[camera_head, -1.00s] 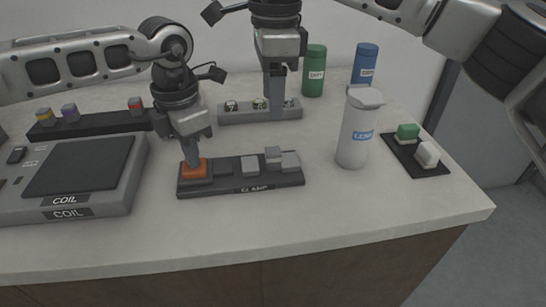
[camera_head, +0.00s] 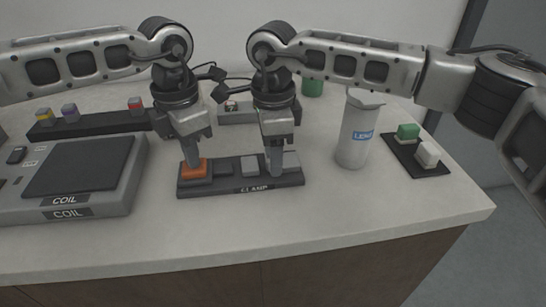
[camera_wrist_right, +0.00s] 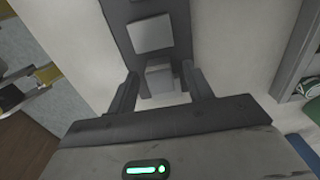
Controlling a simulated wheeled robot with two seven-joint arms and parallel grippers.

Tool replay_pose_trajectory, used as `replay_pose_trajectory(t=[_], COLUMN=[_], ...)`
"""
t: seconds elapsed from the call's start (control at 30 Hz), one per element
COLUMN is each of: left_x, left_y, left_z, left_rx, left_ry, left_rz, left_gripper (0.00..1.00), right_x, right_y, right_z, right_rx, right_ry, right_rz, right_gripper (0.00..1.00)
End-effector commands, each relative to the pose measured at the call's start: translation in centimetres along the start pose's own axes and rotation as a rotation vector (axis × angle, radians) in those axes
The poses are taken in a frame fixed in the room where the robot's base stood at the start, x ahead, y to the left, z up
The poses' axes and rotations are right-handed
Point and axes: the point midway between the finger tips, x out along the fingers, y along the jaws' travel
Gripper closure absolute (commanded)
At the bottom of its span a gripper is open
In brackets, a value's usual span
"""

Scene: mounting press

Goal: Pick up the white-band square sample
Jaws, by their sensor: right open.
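My right gripper (camera_head: 277,172) is low over the right part of the CLAMP strip (camera_head: 225,188). In the right wrist view its open fingers (camera_wrist_right: 163,85) stand on either side of a small grey block (camera_wrist_right: 160,80); I cannot tell whether they touch it. In the head view the gripper hides that block. My left gripper (camera_head: 192,162) is down at the orange block (camera_head: 194,172) on the strip's left end; its jaw state is unclear. A white-topped square block (camera_head: 428,153) sits beside a green one (camera_head: 408,132) on a black tray at right. I make out no white band.
A grey rack (camera_head: 236,117) is partly hidden behind my right arm. The counter's front is clear.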

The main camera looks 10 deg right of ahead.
Motion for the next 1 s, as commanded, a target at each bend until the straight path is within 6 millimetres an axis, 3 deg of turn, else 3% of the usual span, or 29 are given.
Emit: replay_pose_trajectory(t=[0.17,0.37,0.73,0.97,1.0], left_x=[0.2,0.2,0.1,0.1,0.2], left_y=[0.1,0.1,0.1,0.1,0.1], left_z=[-0.1,-0.1,-0.1,-0.1,-0.1], left_rx=[-0.001,-0.001,-0.001,-0.001,-0.001], left_ry=[0.001,0.002,0.002,0.002,0.002], left_rz=[0.001,0.001,0.001,0.001,0.001], left_gripper=[1.0,1.0,1.0,1.0,1.0], right_x=[0.1,0.1,-0.5,-3.9,-3.5], right_y=[0.0,0.0,-0.1,-0.1,0.8], right_z=[0.0,0.0,0.0,0.0,0.0], right_rx=[0.0,0.0,0.0,0.0,-0.003], right_ry=[0.0,0.0,-0.001,-0.002,0.0], right_rz=[-0.001,-0.001,-0.004,-0.006,-0.001], right_gripper=[0.49,0.99,1.0,1.0,1.0])
